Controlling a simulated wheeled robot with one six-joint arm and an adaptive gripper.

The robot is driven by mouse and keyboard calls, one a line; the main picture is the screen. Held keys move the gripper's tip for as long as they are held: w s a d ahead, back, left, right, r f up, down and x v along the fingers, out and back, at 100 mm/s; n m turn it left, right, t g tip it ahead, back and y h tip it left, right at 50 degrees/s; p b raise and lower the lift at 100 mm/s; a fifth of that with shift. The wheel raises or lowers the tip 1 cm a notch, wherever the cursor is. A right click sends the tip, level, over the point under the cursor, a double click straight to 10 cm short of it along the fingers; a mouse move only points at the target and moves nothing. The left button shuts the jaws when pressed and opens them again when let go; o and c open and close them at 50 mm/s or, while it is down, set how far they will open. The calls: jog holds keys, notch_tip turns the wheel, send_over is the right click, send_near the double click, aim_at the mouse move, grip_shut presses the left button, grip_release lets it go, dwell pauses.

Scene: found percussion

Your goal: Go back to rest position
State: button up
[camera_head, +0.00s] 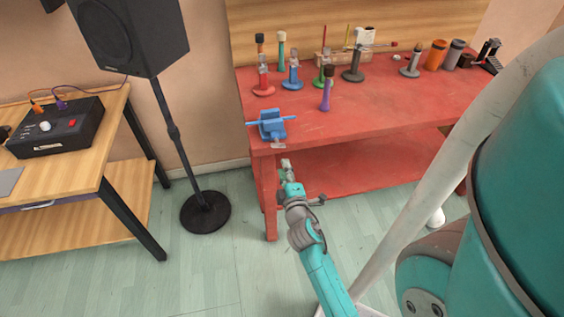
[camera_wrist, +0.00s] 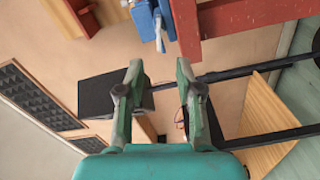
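My gripper (camera_head: 287,166) is in front of the red workbench (camera_head: 390,115), by its left front corner, at the end of my teal arm. In the wrist view my gripper (camera_wrist: 160,72) has its two fingers apart with nothing between them. A blue vise (camera_head: 271,124) sits on the bench's front left corner, just above my gripper in the picture. The vise also shows at the top of the wrist view (camera_wrist: 145,20). I cannot tell the exact gap between my gripper and the bench.
Several coloured stands and handled tools, including a purple one (camera_head: 326,92), stand on the bench. Orange and grey cups (camera_head: 437,55) stand at its right. A black speaker (camera_head: 130,32) on a stand is left, beside a wooden table (camera_head: 75,165) with a black box (camera_head: 58,128). Floor between is clear.

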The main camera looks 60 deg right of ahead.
jog(key=shift+s+a, duration=0.25)
jog(key=shift+a, duration=0.05)
dwell(0.5)
jog(key=s+a+f+m+t+y, duration=0.15)
jog(key=s+a+y, duration=0.25)
jog(key=a, duration=0.7)
jog(key=s+a+f+t+y, duration=0.2)
jog(key=s+a+y, duration=0.1)
jog(key=a, duration=0.8)
jog(key=s+a+r+m+y, duration=0.2)
jog(key=s+a+r+y, duration=0.1)
jog(key=s+a, duration=0.3)
jog(key=s+a+r+m+y, duration=0.2)
jog(key=s+a, duration=0.4)
jog(key=s, duration=0.3)
notch_tip(320, 180, up, 2)
jog(key=shift+s+a+r+y, duration=0.2)
jog(key=shift+s+y, duration=0.1)
jog(key=shift+y, duration=0.5)
jog(key=shift+d+g, duration=0.1)
jog(key=shift+g, duration=0.15)
